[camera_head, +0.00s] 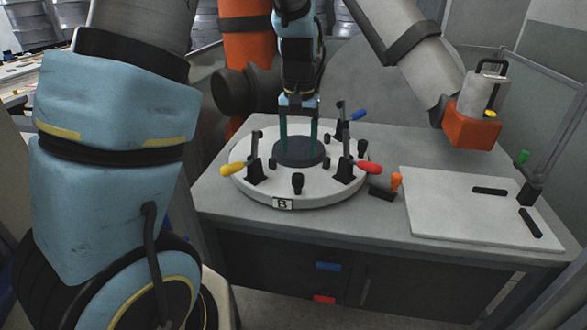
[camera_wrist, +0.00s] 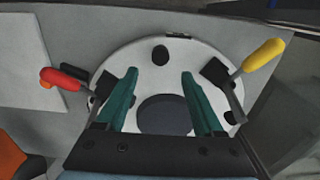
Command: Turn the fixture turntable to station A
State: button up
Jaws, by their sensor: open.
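The fixture turntable (camera_head: 238,182) is a round pale disc on the grey bench, with a dark round hub (camera_head: 300,158) at its middle. A plate marked B (camera_head: 282,203) is on its front edge. Clamps with yellow (camera_head: 232,169), red (camera_head: 368,168) and blue (camera_head: 357,115) handles stand on it, with small black knobs (camera_head: 297,182) between. My gripper (camera_head: 299,150) points down over the hub, open and empty. In the wrist view its teal fingers (camera_wrist: 158,78) are apart above the turntable (camera_wrist: 135,60); contact cannot be told.
An orange-handled black part (camera_head: 396,181) sits beside the turntable's right edge. A pale board (camera_head: 450,215) with black bars lies at the bench's right. An orange-ended grey tool (camera_head: 472,128) hangs above it. Blue (camera_head: 328,266) and red (camera_head: 324,299) handles are on the bench front.

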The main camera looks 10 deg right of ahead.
aim_at(298, 175)
notch_tip(298, 175, down, 9)
jog(key=shift+f+p, duration=0.1)
jog(key=shift+p, duration=0.8)
grip_shut()
dwell(0.9)
